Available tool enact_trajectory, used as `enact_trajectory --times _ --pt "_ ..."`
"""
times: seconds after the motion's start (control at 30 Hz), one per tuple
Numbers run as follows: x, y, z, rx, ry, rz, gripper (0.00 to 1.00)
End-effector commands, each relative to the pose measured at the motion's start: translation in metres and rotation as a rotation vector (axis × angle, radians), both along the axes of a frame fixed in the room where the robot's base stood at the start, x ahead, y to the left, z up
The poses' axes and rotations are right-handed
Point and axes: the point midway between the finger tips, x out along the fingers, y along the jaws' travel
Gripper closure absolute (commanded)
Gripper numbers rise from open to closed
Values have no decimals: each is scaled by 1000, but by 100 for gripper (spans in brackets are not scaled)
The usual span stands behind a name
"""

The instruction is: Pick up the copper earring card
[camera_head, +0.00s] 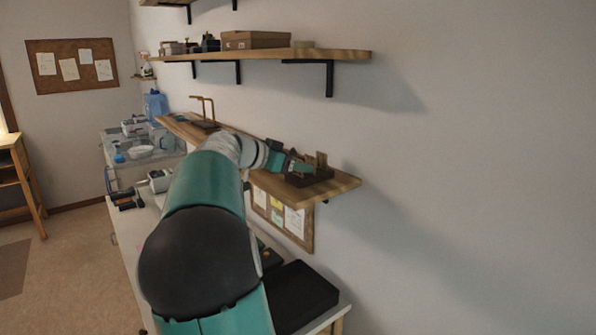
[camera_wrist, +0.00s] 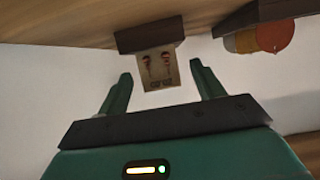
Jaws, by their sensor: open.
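A tan earring card (camera_wrist: 159,82) with two reddish-copper drop earrings is in the wrist view. It sits in a dark wooden holder (camera_wrist: 150,35) on the wooden shelf. My gripper (camera_wrist: 163,78) is open, with one teal finger on each side of the card. The card's free end is between the fingertips, and gaps show on both sides, so neither finger touches it. In the head view my gripper (camera_head: 298,164) is at the dark stand (camera_head: 312,178) near the shelf's right end. A small tan card (camera_head: 321,158) stands up there; its earrings are too small to see.
In the wrist view, another dark holder (camera_wrist: 255,14) with round orange and tan pieces (camera_wrist: 274,36) is at the right. In the head view, an upper shelf (camera_head: 345,55) with boxes is above my arm. A brass stand (camera_head: 204,108) is farther left on the lower shelf.

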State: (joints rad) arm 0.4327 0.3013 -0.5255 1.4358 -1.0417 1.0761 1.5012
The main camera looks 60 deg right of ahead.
Motion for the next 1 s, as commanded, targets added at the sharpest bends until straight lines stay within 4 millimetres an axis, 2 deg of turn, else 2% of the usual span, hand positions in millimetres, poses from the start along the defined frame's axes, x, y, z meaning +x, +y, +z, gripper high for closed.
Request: enact_trajectory --times 0.13,0.37,0.6,0.87,1.0 --pt "-6 -13 -6 0 0 0 33" --pt "-7 -14 -6 0 -1 2 33" --pt "-7 -14 -6 0 -1 2 78" --pt "-7 -14 -6 -1 -2 1 80" --pt "-7 -14 5 -2 -4 0 80"
